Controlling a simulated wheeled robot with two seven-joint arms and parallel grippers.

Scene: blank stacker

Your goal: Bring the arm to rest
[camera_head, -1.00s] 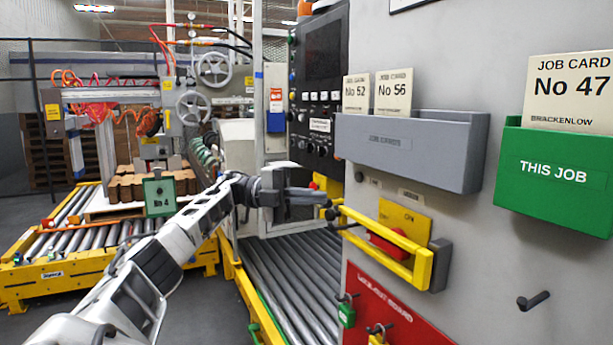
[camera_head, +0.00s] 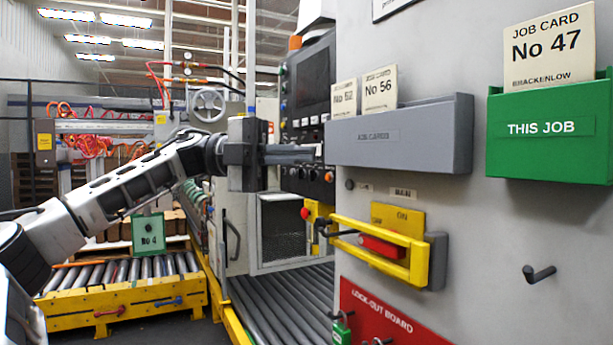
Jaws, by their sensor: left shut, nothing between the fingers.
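My left arm (camera_head: 130,183) comes in from the left and reaches toward the middle. My left gripper (camera_head: 318,153) is shut and empty, with its fingers pointing right. Its tips show just in front of the control panel's edge, left of the grey job card holder (camera_head: 400,150). I cannot tell how far the tips are from the panel. My right gripper is not in view.
A yellow guard (camera_head: 375,258) with a red handle sticks out from the grey cabinet (camera_head: 520,235) below the card holder. A green holder (camera_head: 543,150) carries job card 47 (camera_head: 548,45). A roller conveyor (camera_head: 285,300) runs below. A black peg (camera_head: 538,272) juts out at right.

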